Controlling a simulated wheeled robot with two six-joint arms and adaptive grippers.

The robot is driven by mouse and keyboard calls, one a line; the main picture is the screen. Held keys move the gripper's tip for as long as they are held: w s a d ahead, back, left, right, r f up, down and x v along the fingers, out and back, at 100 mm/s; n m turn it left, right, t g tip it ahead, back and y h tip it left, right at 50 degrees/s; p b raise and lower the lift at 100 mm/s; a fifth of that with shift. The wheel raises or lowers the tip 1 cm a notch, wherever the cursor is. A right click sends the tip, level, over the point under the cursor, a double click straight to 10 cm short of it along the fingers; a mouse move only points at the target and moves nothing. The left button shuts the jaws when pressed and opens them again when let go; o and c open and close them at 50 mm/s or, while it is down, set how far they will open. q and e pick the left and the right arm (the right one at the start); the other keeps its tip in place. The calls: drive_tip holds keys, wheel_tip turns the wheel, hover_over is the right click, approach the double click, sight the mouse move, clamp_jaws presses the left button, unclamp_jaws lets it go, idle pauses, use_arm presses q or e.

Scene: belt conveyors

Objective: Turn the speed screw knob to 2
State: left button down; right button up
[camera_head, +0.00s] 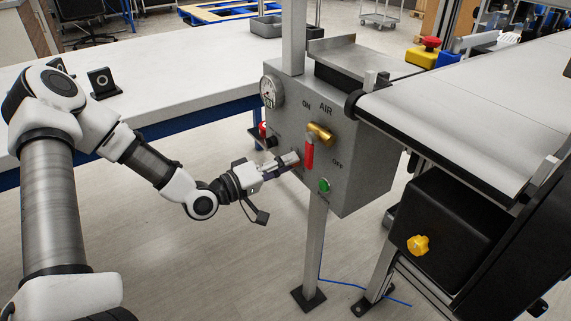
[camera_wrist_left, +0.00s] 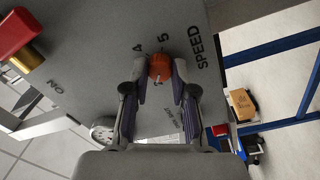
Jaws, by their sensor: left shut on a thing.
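The speed screw knob (camera_wrist_left: 160,66) is orange-red and round. It sits on the grey control box (camera_head: 350,180), beside the word SPEED and the numbers 4 and 5 in the left wrist view. My left gripper (camera_wrist_left: 160,80) is shut on the knob, one finger on each side. In the head view my left gripper (camera_head: 292,160) reaches the front face of the box, left of the red lever, and the knob cannot be made out. The knob's exact setting cannot be told. My right gripper is not in view.
The red air lever (camera_head: 309,153) with its brass fitting is close to the gripper's right. A green button (camera_head: 324,185) is below it, and a pressure gauge (camera_head: 269,91) is on the box's left side. A conveyor belt (camera_head: 480,110) stands at right, a white table (camera_head: 190,90) at left.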

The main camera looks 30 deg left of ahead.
sight(299, 122)
use_arm(q)
drive_tip(key=shift+n, duration=0.7)
drive_tip(key=c, duration=0.9)
unclamp_jaws()
drive_tip(key=shift+c, duration=0.2)
drive_tip(key=r, duration=0.9)
drive_tip(key=shift+s+d+r, duration=0.1)
drive_tip(key=shift+s+r, duration=0.1)
drive_tip(key=shift+r, duration=0.2)
drive_tip(key=shift+w, duration=0.15)
